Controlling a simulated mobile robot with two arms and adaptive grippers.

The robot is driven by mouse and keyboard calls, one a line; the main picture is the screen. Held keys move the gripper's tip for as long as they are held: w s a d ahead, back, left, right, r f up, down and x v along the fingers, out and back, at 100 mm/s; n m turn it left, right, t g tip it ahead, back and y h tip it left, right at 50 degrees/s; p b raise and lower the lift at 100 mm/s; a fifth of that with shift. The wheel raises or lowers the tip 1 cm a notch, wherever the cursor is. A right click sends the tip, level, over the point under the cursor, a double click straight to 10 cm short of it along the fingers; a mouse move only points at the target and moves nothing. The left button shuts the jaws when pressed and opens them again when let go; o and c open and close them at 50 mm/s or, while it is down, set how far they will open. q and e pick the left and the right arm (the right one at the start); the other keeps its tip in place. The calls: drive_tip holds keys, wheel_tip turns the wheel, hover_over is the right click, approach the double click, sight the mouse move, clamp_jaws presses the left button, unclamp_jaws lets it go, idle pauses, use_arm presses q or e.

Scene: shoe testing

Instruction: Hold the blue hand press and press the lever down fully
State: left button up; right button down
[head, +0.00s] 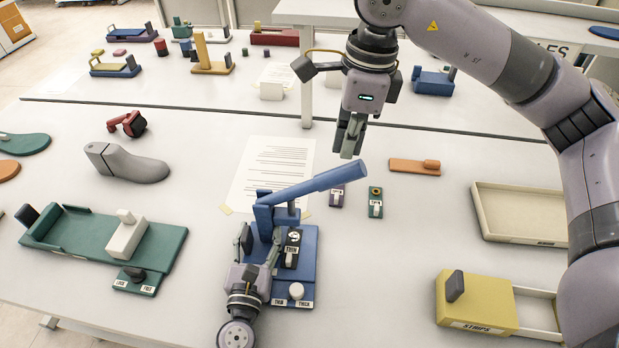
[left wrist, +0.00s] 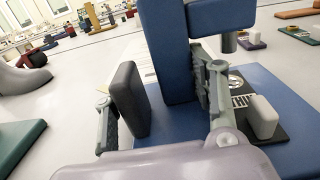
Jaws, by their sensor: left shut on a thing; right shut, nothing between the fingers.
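The blue hand press (head: 310,255) stands on the near middle of the table. Its blue lever (head: 320,187) slants up to the right, raised above the base. My left gripper (head: 262,258) is shut on the press at the left of its upright post. The left wrist view shows the fingers (left wrist: 160,105) on either side of the dark plate (left wrist: 130,98) and blue post (left wrist: 165,50); the exact contact is partly hidden. My right gripper (head: 349,147) is shut and empty, pointing down just above the lever's far end, apparently apart from it.
A green fixture (head: 75,245) and grey shoe last (head: 135,165) are to the left. Small labelled blocks (head: 375,205) lie right of the press, near the lever's end. A yellow box (head: 478,300) and cream tray (head: 520,212) are at right. A paper sheet (head: 265,175) lies behind.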

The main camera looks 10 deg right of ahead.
wheel_tip(320, 180, up, 12)
drive_tip(key=d, duration=0.1)
drive_tip(key=shift+s+f, duration=0.15)
idle(0.4)
use_arm(q)
drive_tip(key=o, duration=1.4)
drive_tip(key=shift+c, duration=0.2)
